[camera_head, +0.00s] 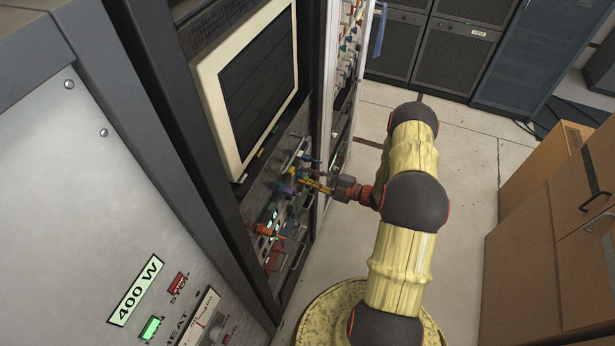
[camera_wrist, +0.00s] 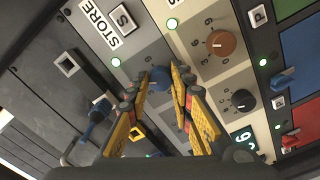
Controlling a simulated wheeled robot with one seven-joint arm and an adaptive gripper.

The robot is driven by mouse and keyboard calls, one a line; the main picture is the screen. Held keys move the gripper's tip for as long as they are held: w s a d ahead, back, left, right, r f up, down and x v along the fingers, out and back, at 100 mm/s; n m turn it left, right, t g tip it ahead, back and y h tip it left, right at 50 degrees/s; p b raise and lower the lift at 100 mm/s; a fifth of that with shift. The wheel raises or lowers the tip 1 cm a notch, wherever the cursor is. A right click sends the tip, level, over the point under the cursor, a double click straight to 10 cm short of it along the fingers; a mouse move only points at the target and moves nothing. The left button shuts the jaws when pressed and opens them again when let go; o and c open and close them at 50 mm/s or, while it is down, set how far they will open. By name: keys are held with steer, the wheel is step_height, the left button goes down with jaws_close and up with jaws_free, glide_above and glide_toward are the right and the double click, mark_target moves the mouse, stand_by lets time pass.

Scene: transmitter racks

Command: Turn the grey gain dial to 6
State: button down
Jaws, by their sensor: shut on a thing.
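My gripper (camera_wrist: 160,78) has two yellow fingers closed around a blue-grey dial (camera_wrist: 157,80) on the grey part of the panel. Much of this dial is hidden by the fingertips, so its pointer and the number it points to cannot be read. No gain label is legible. A dark grey-black dial (camera_wrist: 243,100) stands on the pale strip to the right, apart from the fingers. In the head view my gripper (camera_head: 309,183) reaches left to the rack's control panel, and the dial there is too small to make out.
A cream-framed screen (camera_head: 248,85) is above the panel.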

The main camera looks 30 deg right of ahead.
steer(key=shift+f, duration=0.1)
steer(key=c, duration=1.6)
jaws_free()
steer(key=shift+o, duration=0.2)
steer(key=v, duration=1.2)
